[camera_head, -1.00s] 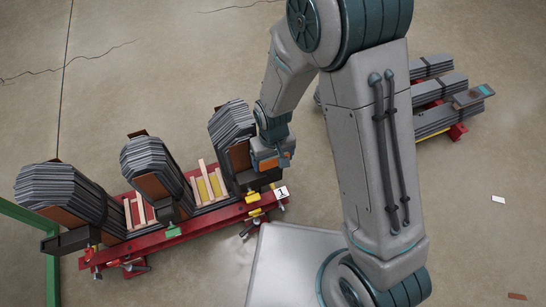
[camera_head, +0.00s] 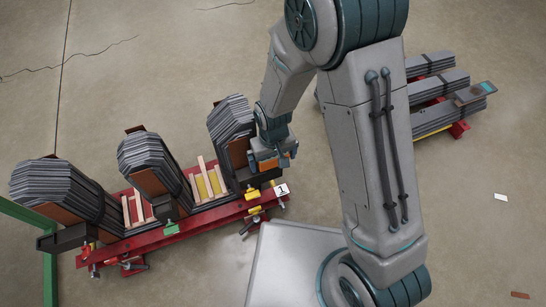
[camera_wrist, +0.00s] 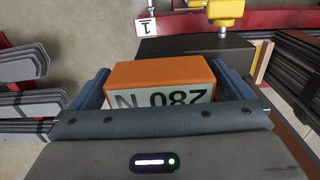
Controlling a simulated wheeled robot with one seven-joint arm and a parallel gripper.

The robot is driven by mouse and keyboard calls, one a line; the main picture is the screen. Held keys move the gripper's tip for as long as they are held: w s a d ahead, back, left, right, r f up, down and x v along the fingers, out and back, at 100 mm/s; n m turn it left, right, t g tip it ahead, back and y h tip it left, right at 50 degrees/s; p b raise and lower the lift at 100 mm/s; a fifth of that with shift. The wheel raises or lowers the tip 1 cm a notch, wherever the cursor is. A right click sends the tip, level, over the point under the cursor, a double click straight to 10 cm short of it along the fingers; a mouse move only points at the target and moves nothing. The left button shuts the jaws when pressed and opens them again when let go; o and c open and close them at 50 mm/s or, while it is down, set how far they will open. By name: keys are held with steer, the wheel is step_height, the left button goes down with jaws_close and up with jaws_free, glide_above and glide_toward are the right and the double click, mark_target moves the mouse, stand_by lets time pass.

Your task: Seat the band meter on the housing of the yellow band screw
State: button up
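An orange box with a pale face reading 280 N upside down, taken to be the band meter (camera_wrist: 160,78), sits between the fingers of my gripper (camera_wrist: 165,92). Both fingers close on its sides. In the head view my gripper (camera_head: 270,163) is at the right end of the red rack, beside the rightmost stack, with some orange showing. A yellow screw part (camera_head: 252,194) is on the red beam just below it; yellow also shows at the top of the wrist view (camera_wrist: 226,10), apart from the meter. Which yellow part is the housing, I cannot tell.
The red rack (camera_head: 165,236) carries three strapped grey sheet stacks. A white tag marked 1 (camera_head: 281,190) is on its right end. A dark block (camera_wrist: 215,48) lies beyond the meter.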

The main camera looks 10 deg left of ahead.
step_height(320, 180, up, 14)
steer(key=p, duration=0.6)
stand_by(0.5)
steer(key=d+r+m+p, duration=0.1)
steer(key=d+r+p, duration=0.35)
steer(key=r, duration=0.45)
steer(key=d+r+m+t+p, duration=0.1)
steer(key=d+r+p, duration=0.2)
steer(key=r+p, duration=0.45)
steer(key=d+r+m+p, duration=0.1)
steer(key=d+r+p, duration=0.3)
steer(key=r, duration=0.6)
steer(key=s+d+r+m+p, duration=0.1)
steer(key=s+d+r+p, duration=0.1)
steer(key=r+p, duration=0.3)
steer(key=s+d+r+m+t+p, duration=0.1)
steer(key=s+d+r+p, duration=0.2)
steer(key=r, duration=0.7)
steer(key=s+d+r+m+p, duration=0.1)
steer(key=s+d+r+p, duration=0.1)
steer(key=d+r+p, duration=0.4)
steer(key=shift+s+r+m+t+p, duration=0.15)
steer(key=shift+r+m+t+p, duration=0.2)
steer(key=shift+r, duration=0.3)
